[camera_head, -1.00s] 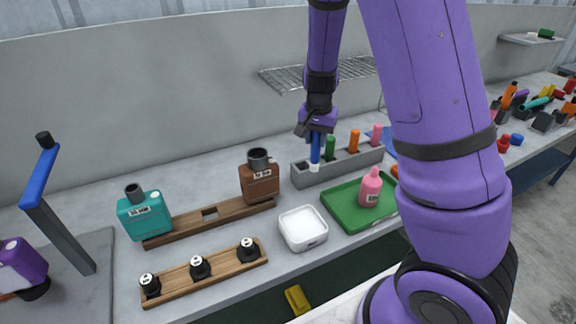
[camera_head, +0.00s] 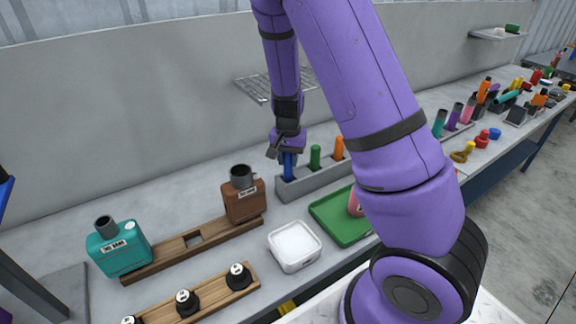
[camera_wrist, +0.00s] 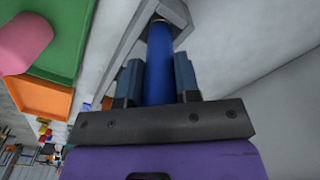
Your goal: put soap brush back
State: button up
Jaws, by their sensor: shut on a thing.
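My gripper (camera_head: 286,153) is shut on the blue handle of the soap brush (camera_head: 289,167). The brush is upright at the left end of the grey holder (camera_head: 312,184), and its white lower end no longer shows. In the wrist view the blue handle (camera_wrist: 160,60) runs between my two fingers (camera_wrist: 158,82) into a grey opening in the holder (camera_wrist: 125,40). A green handle (camera_head: 316,157) and an orange handle (camera_head: 338,148) stand in the holder to the right. How deep the brush sits is hard to tell.
A white soap dish (camera_head: 295,261) and a green tray (camera_head: 332,220) lie in front of the holder. A brown bottle (camera_head: 243,204) stands just left of it, and a teal bottle (camera_head: 118,250) farther left. A wire shelf (camera_head: 255,87) is on the wall behind.

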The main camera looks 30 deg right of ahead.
aim_at(288, 170)
jog(key=shift+f, duration=1.35)
jog(key=o, duration=0.9)
